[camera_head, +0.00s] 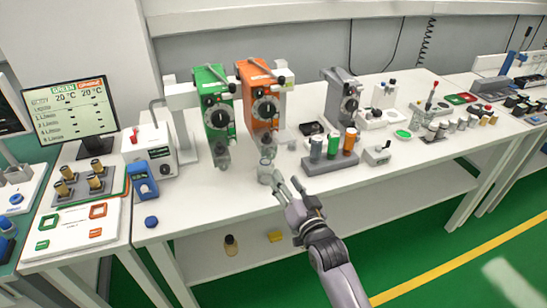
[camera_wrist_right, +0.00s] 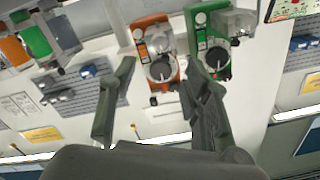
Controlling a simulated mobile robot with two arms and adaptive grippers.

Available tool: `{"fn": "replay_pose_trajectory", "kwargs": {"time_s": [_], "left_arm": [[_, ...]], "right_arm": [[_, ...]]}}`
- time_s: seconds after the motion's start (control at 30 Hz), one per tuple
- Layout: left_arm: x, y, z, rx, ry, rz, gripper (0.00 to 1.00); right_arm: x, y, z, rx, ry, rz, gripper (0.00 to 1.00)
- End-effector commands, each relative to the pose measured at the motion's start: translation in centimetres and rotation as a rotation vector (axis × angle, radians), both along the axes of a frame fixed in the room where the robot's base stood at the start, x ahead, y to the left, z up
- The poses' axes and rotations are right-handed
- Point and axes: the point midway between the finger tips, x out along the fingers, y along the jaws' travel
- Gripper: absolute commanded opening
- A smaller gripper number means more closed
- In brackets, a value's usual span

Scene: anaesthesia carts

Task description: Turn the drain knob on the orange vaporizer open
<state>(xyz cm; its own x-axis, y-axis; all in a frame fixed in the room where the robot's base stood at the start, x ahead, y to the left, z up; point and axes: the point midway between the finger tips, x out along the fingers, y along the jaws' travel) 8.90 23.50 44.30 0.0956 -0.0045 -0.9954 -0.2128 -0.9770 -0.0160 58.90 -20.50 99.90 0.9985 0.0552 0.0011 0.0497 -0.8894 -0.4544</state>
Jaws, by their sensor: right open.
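The orange vaporizer (camera_head: 258,92) stands upright on the white bench, with a dark round dial on its front. It also shows in the right wrist view (camera_wrist_right: 160,45), between my finger tips in the picture. A small fitting (camera_head: 268,141) sits at its lower front; I cannot tell how its drain knob is turned. A clear glass jar (camera_head: 265,172) stands on the bench below it. My right gripper (camera_head: 288,184) is open and empty, at the bench's front edge, just right of and nearer than the jar, apart from the vaporizer. My left gripper is not in view.
A green vaporizer (camera_head: 214,105) stands close left of the orange one; a grey vaporizer (camera_head: 341,98) stands to the right. A rack of coloured bottles (camera_head: 331,160) is right of my gripper. The bench front between is mostly clear.

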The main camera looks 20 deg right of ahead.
Motion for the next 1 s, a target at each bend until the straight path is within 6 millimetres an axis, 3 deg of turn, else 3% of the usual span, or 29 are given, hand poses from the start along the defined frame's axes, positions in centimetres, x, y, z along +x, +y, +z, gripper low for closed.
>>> {"fn": "replay_pose_trajectory", "kwargs": {"time_s": [0.2, 0.5, 1.0], "left_arm": [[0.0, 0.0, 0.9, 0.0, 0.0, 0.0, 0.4], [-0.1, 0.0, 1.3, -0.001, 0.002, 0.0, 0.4], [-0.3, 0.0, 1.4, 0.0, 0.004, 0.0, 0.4]], "right_arm": [[4.6, 0.3, 0.3, 0.0, 0.0, 0.001, 0.44], [8.9, 0.5, 0.0, -0.002, 0.001, 0.0, 0.44], [10.0, 0.6, -0.1, -0.001, 0.001, 0.0, 0.42]]}}
